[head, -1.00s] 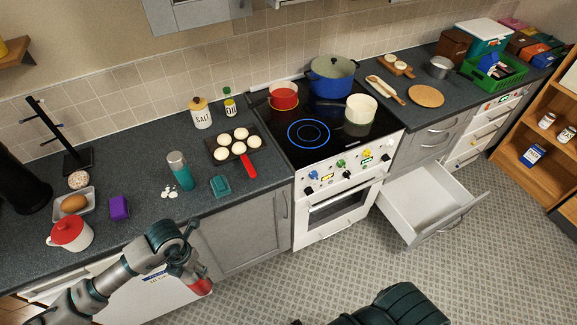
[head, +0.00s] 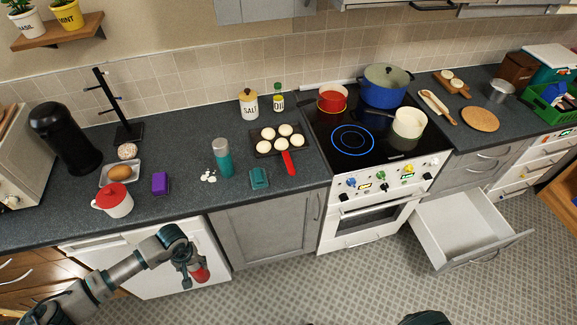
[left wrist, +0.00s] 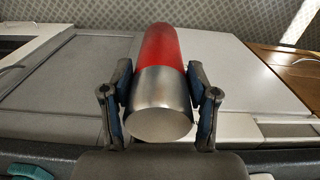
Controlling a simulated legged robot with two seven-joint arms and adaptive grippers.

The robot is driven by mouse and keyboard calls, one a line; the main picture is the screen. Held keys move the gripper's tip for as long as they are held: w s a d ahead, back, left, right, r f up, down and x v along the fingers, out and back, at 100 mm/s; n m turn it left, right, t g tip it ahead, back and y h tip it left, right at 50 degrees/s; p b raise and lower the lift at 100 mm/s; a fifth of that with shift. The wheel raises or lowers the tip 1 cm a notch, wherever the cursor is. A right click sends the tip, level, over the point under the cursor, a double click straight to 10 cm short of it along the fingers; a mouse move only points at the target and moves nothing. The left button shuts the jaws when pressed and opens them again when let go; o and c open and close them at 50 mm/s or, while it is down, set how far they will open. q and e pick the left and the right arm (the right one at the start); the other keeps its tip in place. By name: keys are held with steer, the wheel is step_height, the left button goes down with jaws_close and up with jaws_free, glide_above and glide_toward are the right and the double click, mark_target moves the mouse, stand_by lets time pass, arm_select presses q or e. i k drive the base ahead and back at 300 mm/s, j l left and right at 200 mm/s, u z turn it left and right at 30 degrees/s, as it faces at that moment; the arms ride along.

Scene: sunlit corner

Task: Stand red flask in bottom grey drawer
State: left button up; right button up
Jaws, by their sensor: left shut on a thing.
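My left gripper (head: 190,275) is shut on the red flask (head: 201,274), in front of the white appliance below the counter. In the left wrist view the red flask (left wrist: 161,70) lies between the two fingers (left wrist: 161,108), its silver end towards the camera. The bottom grey drawer (head: 455,225) right of the stove is pulled open. Its white inside looks empty where I can see it. The flask is well to the left of the drawer. Of my right arm only a dark part shows at the bottom edge; its gripper is not in view.
The white stove (head: 375,205) stands between the flask and the drawer. A closed grey cupboard (head: 265,225) is left of it. The counter (head: 190,200) holds a teal flask (head: 223,158), a purple block (head: 160,183) and a red-lidded mug (head: 114,200). The patterned floor (head: 330,285) in front is clear.

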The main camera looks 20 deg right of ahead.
mark_target(445, 237)
steer(key=l+z, duration=0.5)
steer(key=z, duration=0.2)
steer(key=l+z, duration=0.35)
steer(key=i+l+z, duration=0.15)
steer(key=l, duration=0.4)
steer(key=i+l+z, duration=0.15)
steer(key=i+l, duration=0.25)
steer(key=i+l+z, duration=0.15)
steer(key=i+l, duration=0.15)
steer(key=l, duration=0.3)
steer(key=i+l+z, duration=0.15)
steer(key=i+l, duration=0.2)
steer(key=l, duration=0.1)
